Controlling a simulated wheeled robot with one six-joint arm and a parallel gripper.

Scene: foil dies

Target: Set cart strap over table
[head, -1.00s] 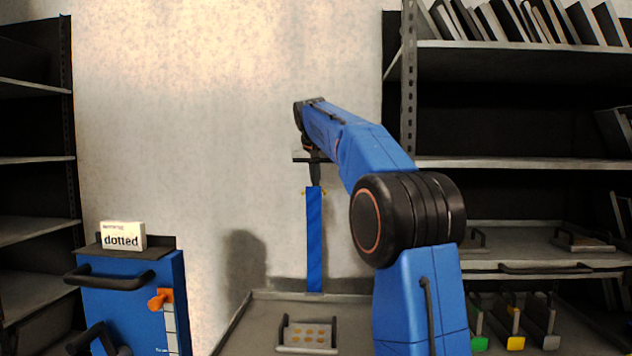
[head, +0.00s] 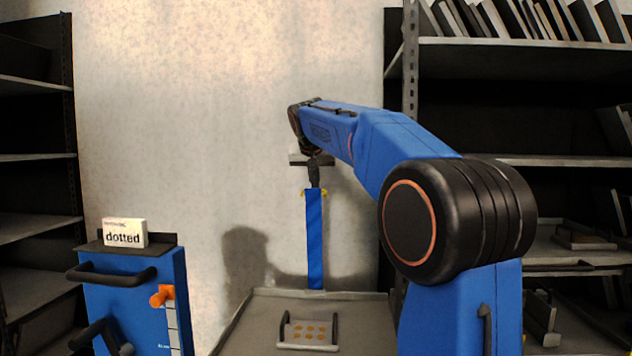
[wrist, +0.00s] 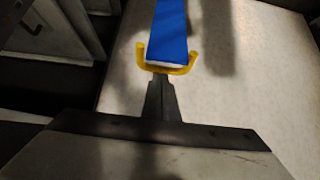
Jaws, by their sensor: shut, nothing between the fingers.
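A long flat blue strap (head: 315,240) with yellow hook-like ends at its top stands upright in line below my gripper (head: 315,184) in the head view. Its lower end is at the back edge of the grey table (head: 258,312). In the wrist view the blue strap (wrist: 171,35) and its yellow bracket (wrist: 182,70) lie just beyond the fingertips of my gripper (wrist: 158,78). The fingers are together with nothing between them; I cannot tell whether they touch the bracket. The blue cart (head: 135,290) stands left of the table.
A small tray (head: 308,346) with handles and several round gold pieces is on the table. The cart carries a "dotted" sign (head: 124,233), black handles and an orange knob (head: 161,296). Dark shelves (head: 520,100) stand on both sides, and a bare wall is behind.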

